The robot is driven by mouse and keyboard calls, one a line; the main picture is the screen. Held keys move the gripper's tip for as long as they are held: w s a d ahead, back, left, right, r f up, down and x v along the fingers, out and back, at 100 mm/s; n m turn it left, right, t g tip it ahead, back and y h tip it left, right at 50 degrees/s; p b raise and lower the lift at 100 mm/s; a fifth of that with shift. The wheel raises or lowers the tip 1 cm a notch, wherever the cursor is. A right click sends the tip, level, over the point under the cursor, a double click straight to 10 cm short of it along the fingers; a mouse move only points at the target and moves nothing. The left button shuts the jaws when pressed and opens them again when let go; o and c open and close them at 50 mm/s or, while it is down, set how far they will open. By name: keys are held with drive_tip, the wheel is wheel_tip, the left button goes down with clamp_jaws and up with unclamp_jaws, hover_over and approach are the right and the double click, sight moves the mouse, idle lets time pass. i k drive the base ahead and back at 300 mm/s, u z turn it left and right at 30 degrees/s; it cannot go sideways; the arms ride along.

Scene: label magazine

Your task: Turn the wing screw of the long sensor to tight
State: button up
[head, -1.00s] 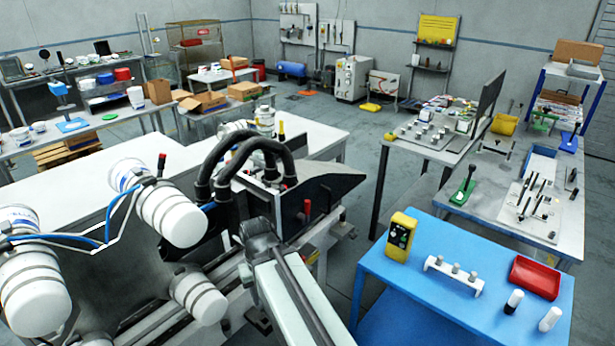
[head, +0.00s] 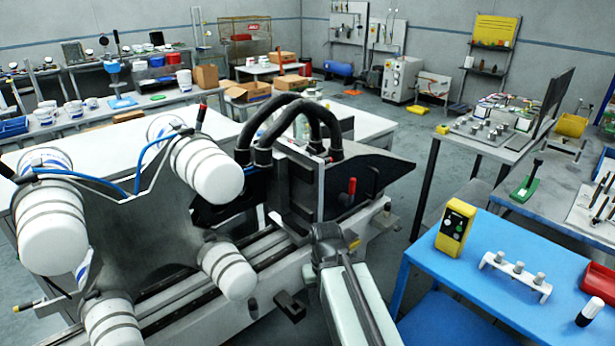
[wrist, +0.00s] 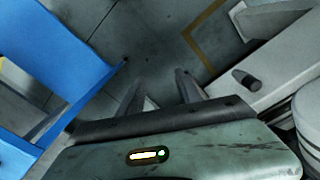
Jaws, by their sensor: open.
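A label machine with white rollers (head: 205,170) and black curved hoses (head: 290,112) fills the left and middle of the head view. A red-handled part (head: 352,187) stands upright by its dark plate. I cannot make out which part is the long sensor or its wing screw. My arm reaches up from the bottom of the head view, beside the machine's near side. My gripper's fingers show in the wrist view (wrist: 160,84), apart and empty, above the grey floor. The fingertips are not clear in the head view.
A blue table (head: 500,270) at right holds a yellow box (head: 455,227), a white rack with knobs (head: 515,274) and a red tray (head: 600,292). Its edge also shows in the wrist view (wrist: 50,75). Floor lies open between table and machine.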

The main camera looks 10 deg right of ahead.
sight(313, 152)
drive_tip(key=u, duration=1.95)
drive_tip(key=k, duration=1.5)
drive_tip(key=z, duration=0.35)
drive_tip(key=i, duration=1)
drive_tip(key=u, duration=0.1)
